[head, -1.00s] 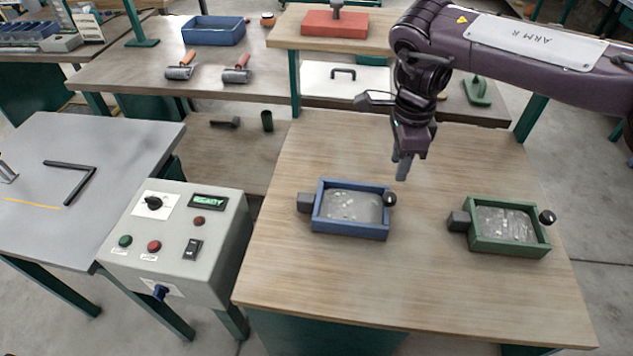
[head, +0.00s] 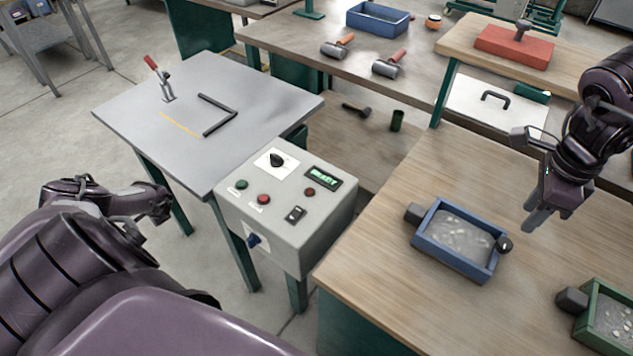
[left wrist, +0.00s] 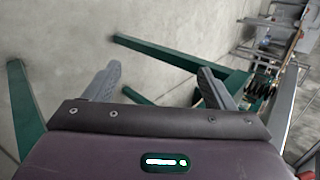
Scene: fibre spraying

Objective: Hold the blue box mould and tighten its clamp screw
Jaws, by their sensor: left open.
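The blue box mould (head: 447,257) sits on the wooden table, with greyish material inside. A dark block (head: 414,213) is at its left end and a round black knob (head: 504,244) at its right end. My right gripper (head: 536,218) points down above the table, to the right of the knob and apart from it; its finger gap is unclear. My left arm is at the lower left in the head view, far from the mould. In the left wrist view my left gripper (left wrist: 160,85) is open and empty, with floor and green table legs beyond its fingers.
A green mould (head: 584,325) is at the right edge. A control box (head: 280,225) stands left of the wooden table. Left of that is a grey table (head: 180,130) with a red-handled toggle clamp (head: 163,82) and a black angle bar (head: 222,118).

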